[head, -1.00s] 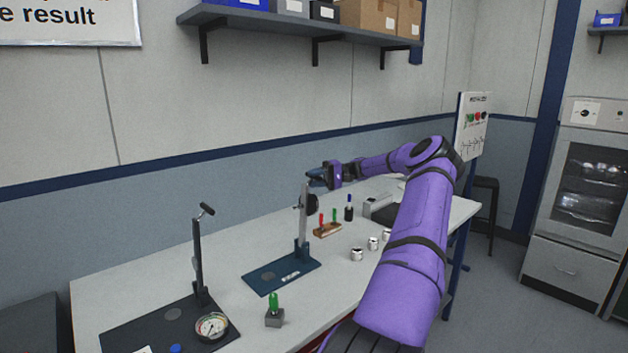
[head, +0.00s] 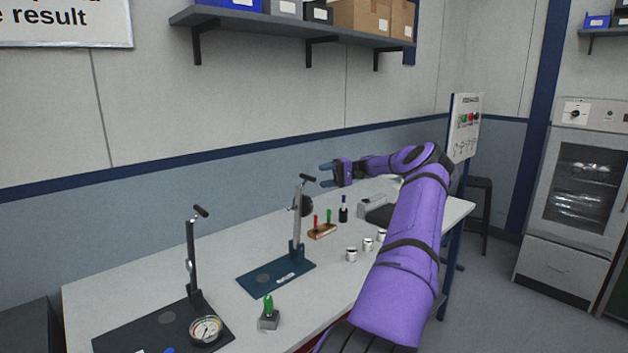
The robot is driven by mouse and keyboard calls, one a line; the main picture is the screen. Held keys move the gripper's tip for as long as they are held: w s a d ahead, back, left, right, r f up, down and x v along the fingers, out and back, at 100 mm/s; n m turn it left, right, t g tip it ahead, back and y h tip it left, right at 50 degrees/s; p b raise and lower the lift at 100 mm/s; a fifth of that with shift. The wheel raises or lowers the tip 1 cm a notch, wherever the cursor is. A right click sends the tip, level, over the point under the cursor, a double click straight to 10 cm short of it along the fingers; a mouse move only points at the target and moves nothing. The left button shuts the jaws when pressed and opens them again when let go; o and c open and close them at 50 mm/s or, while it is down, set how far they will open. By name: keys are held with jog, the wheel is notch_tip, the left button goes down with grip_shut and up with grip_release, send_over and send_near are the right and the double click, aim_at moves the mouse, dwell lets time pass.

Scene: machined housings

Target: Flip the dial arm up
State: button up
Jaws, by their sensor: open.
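A blue-based stand (head: 276,279) stands mid-table. Its slim grey arm (head: 297,220) points up, leaning slightly right, with a black crossbar handle (head: 306,178) on top. A dark round dial (head: 306,205) is on the arm's right side, its face not visible. My gripper (head: 324,175) is open and empty. In the picture it is just right of the handle, its fingers pointing left, with a small gap between them. Depth between them is hard to tell. A second stand with a black base (head: 133,335) is at the front left, its dark arm (head: 191,258) also upright.
A white-faced gauge (head: 205,330) is at the black base. A green-topped grey block (head: 268,315) stands near the front edge. A wooden holder (head: 322,231), a dark bottle (head: 343,210) and several small metal cylinders (head: 351,254) are behind and right. A shelf (head: 290,30) hangs above.

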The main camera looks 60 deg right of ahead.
jog(key=shift+v, duration=2.25)
jog(key=shift+d, duration=0.1)
